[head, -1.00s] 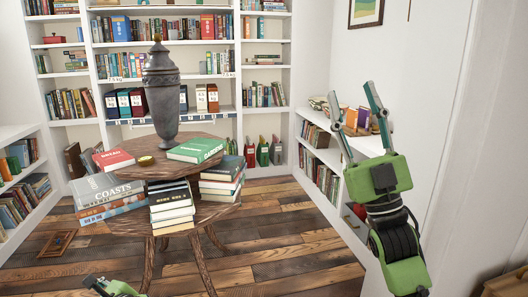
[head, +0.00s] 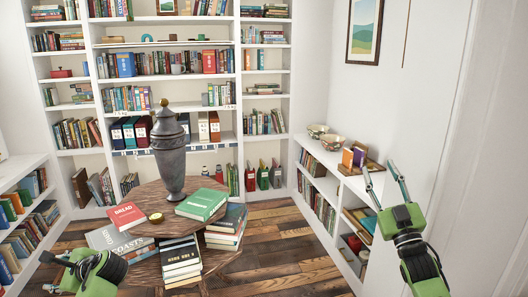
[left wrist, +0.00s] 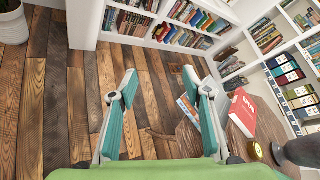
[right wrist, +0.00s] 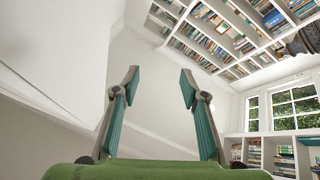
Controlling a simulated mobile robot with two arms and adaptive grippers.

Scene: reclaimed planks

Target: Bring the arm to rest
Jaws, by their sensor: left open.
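My left gripper (head: 47,272) is low at the left of the head view, left of the round table. In the left wrist view its fingers (left wrist: 160,78) are apart with nothing between them, above the plank floor. My right gripper (head: 380,172) is raised at the right of the head view, in front of the low white shelf and pointing up. In the right wrist view its fingers (right wrist: 160,78) are apart and empty against the white wall and ceiling.
A round wooden table (head: 150,196) bears a grey urn (head: 170,155), a green book (head: 201,205), a red book (head: 126,215) and stacks of books. The low right shelf (head: 330,186) holds bowls (head: 333,141) and books. Open plank floor (head: 285,250) lies between table and shelf.

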